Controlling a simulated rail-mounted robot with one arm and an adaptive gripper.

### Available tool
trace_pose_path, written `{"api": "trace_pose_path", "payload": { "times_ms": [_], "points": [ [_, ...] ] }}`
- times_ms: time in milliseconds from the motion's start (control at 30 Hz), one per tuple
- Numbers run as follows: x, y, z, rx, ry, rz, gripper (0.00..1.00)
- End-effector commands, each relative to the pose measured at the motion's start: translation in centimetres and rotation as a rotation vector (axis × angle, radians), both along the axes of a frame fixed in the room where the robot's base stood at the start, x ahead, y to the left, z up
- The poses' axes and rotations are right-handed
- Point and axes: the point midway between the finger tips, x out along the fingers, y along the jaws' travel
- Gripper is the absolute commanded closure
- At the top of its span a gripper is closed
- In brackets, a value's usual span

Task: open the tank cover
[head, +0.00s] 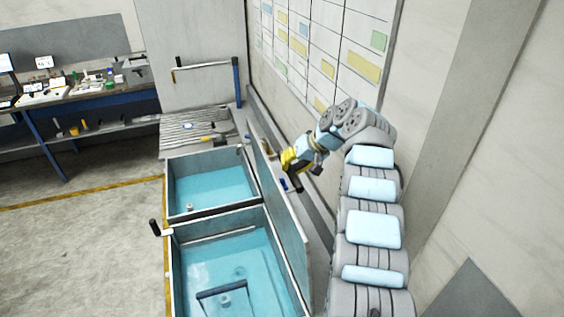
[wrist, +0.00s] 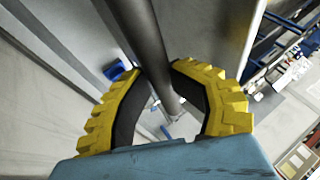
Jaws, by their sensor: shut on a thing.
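The tank (head: 168,245) stands left of my arm in the head view, with blue water visible in two compartments. Its cover (head: 282,215) is a long grey panel standing steeply on edge along the tank's right side, so the water below is uncovered. My gripper (head: 287,160), with yellow fingers, is on the wall side of the cover, beside a short dark handle (head: 293,181). In the wrist view, my gripper (wrist: 160,75) has its fingers closed around the dark round bar of the handle (wrist: 150,45). The handle's attachment to the cover is partly hidden.
A white wall board (head: 325,50) with coloured notes rises close behind my gripper. A ribbed drain surface (head: 180,133) with tools lies beyond the tank. A workbench (head: 90,95) stands at the far left. The floor (head: 80,240) left of the tank is clear.

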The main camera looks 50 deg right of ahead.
Motion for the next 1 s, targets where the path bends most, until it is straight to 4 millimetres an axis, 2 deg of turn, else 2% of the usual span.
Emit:
{"api": "trace_pose_path", "payload": {
  "times_ms": [33, 167, 933, 967, 1000],
  "points": [
    [-0.9, -0.2, -1.4, 0.014, 0.026, -0.004, 1.00],
    [-1.5, -0.7, -1.6, 0.018, 0.027, -0.006, 1.00],
    [-1.5, -1.5, -0.3, 0.002, 0.008, -0.007, 1.00],
    [-1.5, -1.5, -0.2, 0.001, 0.007, -0.007, 0.71],
    [-1.5, -1.5, -0.2, 0.001, 0.007, -0.006, 0.60]
  ]
}}
